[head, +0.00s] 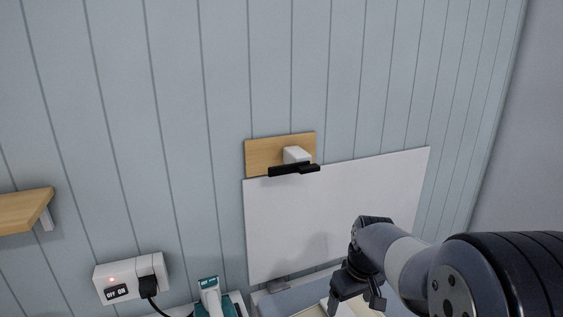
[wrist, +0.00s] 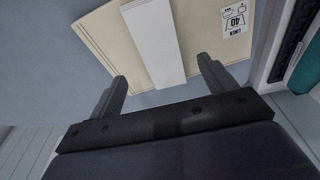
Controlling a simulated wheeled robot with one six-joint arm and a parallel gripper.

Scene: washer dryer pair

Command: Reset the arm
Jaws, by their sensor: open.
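My gripper (head: 357,297) is at the lower right of the head view, pointing down in front of a large white panel (head: 330,210). In the wrist view its two fingers (wrist: 162,72) are spread apart with nothing held between them. Beyond the fingertips lies a cream flat piece (wrist: 105,42) with a white strip (wrist: 153,45) across it and a label (wrist: 236,17) reading "LINEN 40". I cannot tell how far the fingertips are from it. My arm hides part of the panel's lower right.
A wooden block (head: 262,157) with a black bar (head: 293,170) is at the panel's top edge. A socket with a plug and OFF/ON switch (head: 128,277) and a teal-and-white item (head: 211,297) are at lower left. A wooden shelf (head: 22,211) juts out at left. The upper wall is clear.

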